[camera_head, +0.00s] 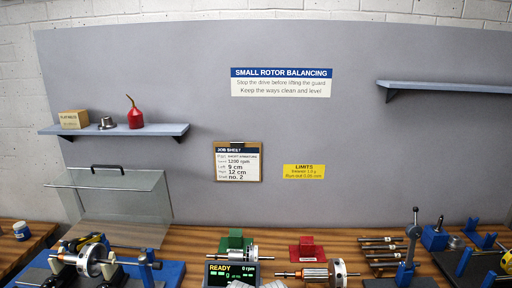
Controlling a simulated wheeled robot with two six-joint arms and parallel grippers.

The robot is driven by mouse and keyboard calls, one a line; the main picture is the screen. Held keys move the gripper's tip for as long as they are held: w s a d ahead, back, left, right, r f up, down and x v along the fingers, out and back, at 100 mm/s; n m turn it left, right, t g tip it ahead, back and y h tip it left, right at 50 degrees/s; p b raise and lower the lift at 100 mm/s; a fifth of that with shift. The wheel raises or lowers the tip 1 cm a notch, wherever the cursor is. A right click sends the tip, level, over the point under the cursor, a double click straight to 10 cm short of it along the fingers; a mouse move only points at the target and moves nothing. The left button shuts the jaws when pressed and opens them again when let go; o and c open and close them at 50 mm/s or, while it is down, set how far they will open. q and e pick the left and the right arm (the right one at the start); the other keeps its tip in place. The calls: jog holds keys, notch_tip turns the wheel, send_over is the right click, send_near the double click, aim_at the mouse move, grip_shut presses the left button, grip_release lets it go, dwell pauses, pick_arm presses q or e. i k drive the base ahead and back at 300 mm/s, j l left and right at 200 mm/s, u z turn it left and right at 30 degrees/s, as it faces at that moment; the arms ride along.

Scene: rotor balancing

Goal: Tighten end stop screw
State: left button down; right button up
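The balancing stand (168,274) with its blue base is at the lower left, cut off by the bottom edge. A rotor with a silver disc (92,261) lies on a horizontal shaft across it. A blue post with a dark tip (146,266) stands near the right end of the shaft and may be the end stop; its screw is too small to make out.
A clear guard (115,205) stands raised behind the stand. A display reading READY, 0 rpm (232,272) sits at centre. Rotors lie near green (235,242) and red (307,250) holders. Several metal bars (382,247) and a lever press (411,248) are at right.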

aim_at(142, 259)
jog(key=k+l+u, duration=0.1)
jog(key=u, duration=1.35)
